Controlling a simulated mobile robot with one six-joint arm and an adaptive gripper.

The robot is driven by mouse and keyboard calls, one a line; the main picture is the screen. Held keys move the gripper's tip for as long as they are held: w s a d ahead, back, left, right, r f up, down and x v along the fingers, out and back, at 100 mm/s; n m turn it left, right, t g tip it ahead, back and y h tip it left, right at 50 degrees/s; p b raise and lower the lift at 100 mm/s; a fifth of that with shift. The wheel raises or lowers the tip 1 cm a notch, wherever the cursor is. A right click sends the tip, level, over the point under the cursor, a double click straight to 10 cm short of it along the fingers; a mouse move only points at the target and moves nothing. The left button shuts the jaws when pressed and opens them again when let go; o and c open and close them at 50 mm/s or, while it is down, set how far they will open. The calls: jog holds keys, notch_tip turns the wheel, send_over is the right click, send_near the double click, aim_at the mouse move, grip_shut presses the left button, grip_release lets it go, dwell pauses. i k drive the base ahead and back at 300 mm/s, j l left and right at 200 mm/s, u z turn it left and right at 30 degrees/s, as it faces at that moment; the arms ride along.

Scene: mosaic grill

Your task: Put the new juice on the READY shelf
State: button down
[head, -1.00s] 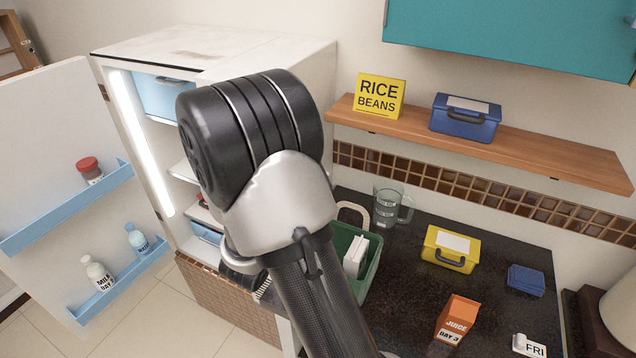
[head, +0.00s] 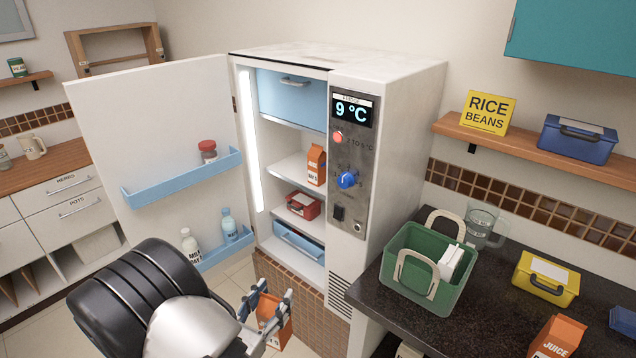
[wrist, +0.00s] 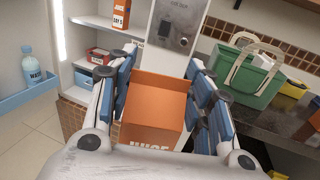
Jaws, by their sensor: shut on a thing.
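My gripper (head: 270,302) is shut on an orange juice carton (head: 277,325), held in the air in front of the fridge's lower part. In the wrist view the held carton (wrist: 155,100) sits between both blue-padded fingers, with "JUICE" partly showing and its day label hidden. A third juice carton (head: 558,337) stands on the dark counter at the lower right, cut by the frame edge.
The fridge (head: 390,90) reads 9 °C, and its door (head: 160,130) stands open to the left. A green basket (head: 405,290), a glass jug (head: 483,228) and a yellow box (head: 546,278) stand on the counter (head: 480,290).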

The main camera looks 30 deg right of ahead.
aim_at(297, 170)
jog(key=i+j+z, duration=0.15)
jog(key=i+j, duration=0.85)
jog(key=i, duration=0.15)
